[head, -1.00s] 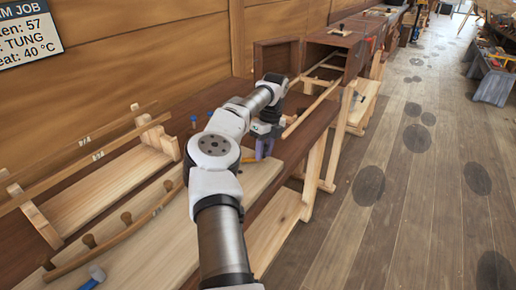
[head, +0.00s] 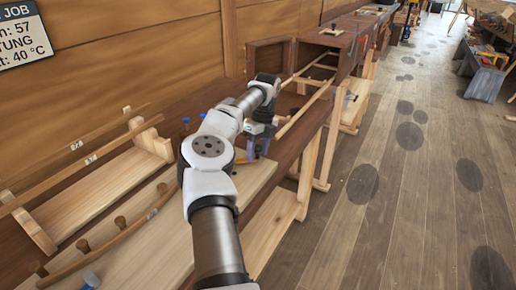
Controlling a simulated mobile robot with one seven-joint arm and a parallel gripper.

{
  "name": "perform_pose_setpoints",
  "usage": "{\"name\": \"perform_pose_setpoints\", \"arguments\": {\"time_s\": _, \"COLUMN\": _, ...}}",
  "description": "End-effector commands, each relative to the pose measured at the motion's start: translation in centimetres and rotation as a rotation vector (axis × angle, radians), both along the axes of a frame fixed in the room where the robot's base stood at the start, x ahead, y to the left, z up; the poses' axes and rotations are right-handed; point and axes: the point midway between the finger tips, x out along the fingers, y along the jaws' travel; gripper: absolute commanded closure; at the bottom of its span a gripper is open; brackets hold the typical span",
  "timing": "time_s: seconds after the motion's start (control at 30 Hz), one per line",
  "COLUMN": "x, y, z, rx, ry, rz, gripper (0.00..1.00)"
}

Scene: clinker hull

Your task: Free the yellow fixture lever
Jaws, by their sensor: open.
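My gripper (head: 257,148) is at the end of my arm, pointing down over the near bench by the right end of a pale plank. Its jaws are open, though the fingers are small and partly covered by the wrist. A small yellow-orange piece (head: 240,161), which looks like the fixture lever, shows low beside the gripper, just left of it. Most of it is hidden behind my arm and gripper. I cannot tell whether the gripper touches it. Blue-purple parts show around the fingers; I cannot tell if they belong to the fixture.
A curved strip with several wooden pegs (head: 120,222) lies on the pale plank (head: 150,262). A wooden cradle (head: 92,190) with long battens stands behind it. Small blue-topped pegs (head: 186,121) stand near my arm. Two rails lead to an open wooden box (head: 319,58).

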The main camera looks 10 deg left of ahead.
Motion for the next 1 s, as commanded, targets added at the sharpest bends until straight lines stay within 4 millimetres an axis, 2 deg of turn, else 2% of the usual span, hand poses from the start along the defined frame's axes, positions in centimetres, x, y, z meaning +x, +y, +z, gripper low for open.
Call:
{"name": "perform_pose_setpoints", "arguments": {"time_s": 0.17, "x": 0.2, "y": -0.1, "z": 1.1, "rx": 0.001, "ry": -0.001, "rz": 0.0, "gripper": 0.48}}
{"name": "perform_pose_setpoints", "arguments": {"time_s": 0.4, "x": 1.0, "y": -0.8, "z": 5.9, "rx": 0.0, "ry": -0.004, "rz": 0.001, "gripper": 0.48}}
{"name": "perform_pose_setpoints", "arguments": {"time_s": 0.8, "x": 1.8, "y": -1.4, "z": 12.0, "rx": -0.001, "ry": -0.001, "rz": 0.0, "gripper": 0.48}}
{"name": "perform_pose_setpoints", "arguments": {"time_s": 1.0, "x": 2.1, "y": -1.4, "z": 13.3, "rx": -0.001, "ry": 0.0, "rz": 0.001, "gripper": 0.48}}
